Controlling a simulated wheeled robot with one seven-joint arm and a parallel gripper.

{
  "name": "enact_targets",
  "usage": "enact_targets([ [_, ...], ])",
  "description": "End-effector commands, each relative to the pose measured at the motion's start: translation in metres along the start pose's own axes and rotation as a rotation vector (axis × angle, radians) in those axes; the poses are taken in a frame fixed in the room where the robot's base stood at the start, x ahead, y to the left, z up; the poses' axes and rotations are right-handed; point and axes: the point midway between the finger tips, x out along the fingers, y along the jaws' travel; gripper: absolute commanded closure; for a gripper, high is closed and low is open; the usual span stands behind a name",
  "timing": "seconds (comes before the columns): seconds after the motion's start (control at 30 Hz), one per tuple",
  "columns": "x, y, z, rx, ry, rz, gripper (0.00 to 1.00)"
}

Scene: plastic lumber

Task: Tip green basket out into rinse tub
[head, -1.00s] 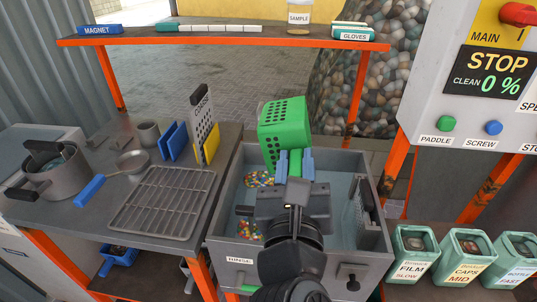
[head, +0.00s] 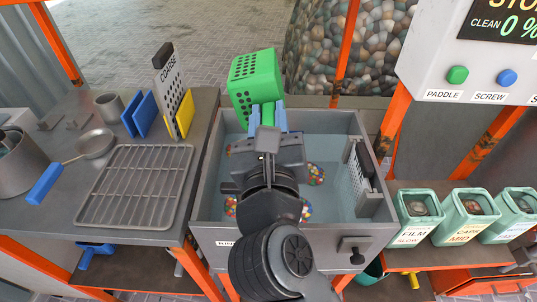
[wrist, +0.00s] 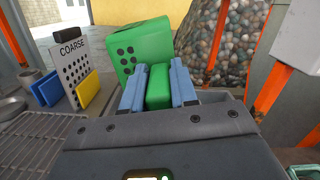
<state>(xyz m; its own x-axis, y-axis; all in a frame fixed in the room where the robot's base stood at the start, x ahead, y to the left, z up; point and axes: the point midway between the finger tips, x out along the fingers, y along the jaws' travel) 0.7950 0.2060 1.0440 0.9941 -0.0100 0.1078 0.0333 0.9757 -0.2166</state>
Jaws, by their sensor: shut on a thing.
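The green basket (head: 254,78), a perforated box, is tilted above the back edge of the grey rinse tub (head: 212,190). My gripper (head: 266,118) is shut on the basket's green handle. In the wrist view the blue fingers (wrist: 158,90) sit on both sides of the handle, and the basket (wrist: 140,50) rises beyond them. Clusters of colored pellets (head: 315,174) lie in the tub's water, partly hidden by my arm. The basket's inside is hidden, so I cannot tell what is in it.
A perforated plate (head: 361,175) stands at the tub's right inner wall. The bench on the left holds a wire rack (head: 138,185), a COARSE plate (head: 172,88) and a ladle (head: 92,145). Labelled green bins (head: 418,210) stand at right. Orange posts flank the tub.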

Motion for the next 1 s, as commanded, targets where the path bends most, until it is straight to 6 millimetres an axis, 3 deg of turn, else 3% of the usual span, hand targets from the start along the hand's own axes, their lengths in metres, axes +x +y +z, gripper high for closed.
enact_targets([
  [0.03,-0.001,0.003,-0.012,0.000,-0.001,0.000,1.00],
  [0.33,-0.006,0.012,-0.055,0.000,-0.001,0.000,1.00],
  [0.47,-0.007,0.014,-0.065,0.000,-0.001,0.000,1.00],
  [0.73,-0.006,0.016,-0.053,-0.097,-0.001,0.012,1.00],
  [1.0,-0.003,0.022,-0.028,-0.425,-0.001,0.049,1.00],
])
